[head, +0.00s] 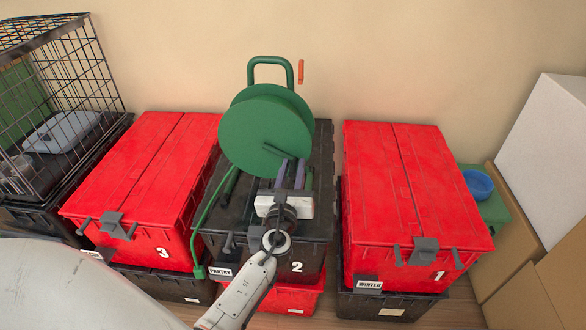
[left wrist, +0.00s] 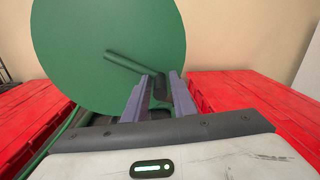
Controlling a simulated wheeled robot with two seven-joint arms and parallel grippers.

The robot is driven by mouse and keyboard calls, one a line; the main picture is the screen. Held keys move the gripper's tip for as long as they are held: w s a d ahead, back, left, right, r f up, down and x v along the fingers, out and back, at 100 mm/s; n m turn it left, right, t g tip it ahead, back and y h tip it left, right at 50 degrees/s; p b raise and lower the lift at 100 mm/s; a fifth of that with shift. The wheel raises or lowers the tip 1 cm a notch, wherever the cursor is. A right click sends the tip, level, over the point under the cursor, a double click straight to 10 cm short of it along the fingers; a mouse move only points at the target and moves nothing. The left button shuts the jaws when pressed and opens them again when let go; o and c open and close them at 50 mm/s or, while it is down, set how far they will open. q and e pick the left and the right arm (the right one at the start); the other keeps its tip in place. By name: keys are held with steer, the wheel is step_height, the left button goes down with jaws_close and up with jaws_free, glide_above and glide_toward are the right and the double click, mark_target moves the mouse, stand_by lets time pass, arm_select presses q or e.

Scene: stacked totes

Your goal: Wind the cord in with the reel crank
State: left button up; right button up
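A green cord reel (head: 262,130) with a round disc and a top carrying handle stands on the dark tote marked 2 (head: 290,252). Its dark green crank (head: 276,150) crosses the disc's lower right. A green cord (head: 203,222) runs down from the reel's left to a green end piece (head: 199,271) at the tote's front. My left gripper (head: 291,172) is at the crank's right end. In the left wrist view, the dark crank grip (left wrist: 163,90) lies between its fingers (left wrist: 157,85), with a narrow gap showing. My right gripper is not in view.
Red totes marked 3 (head: 150,180) and 1 (head: 410,190) flank the reel. A wire cage (head: 60,90) stands at left. Cardboard boxes (head: 540,260), a white block (head: 550,150) and a blue bowl (head: 478,184) are at right. The wall is behind.

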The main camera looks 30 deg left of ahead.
arm_select(q)
jaws_close()
steer(key=shift+f, duration=0.1)
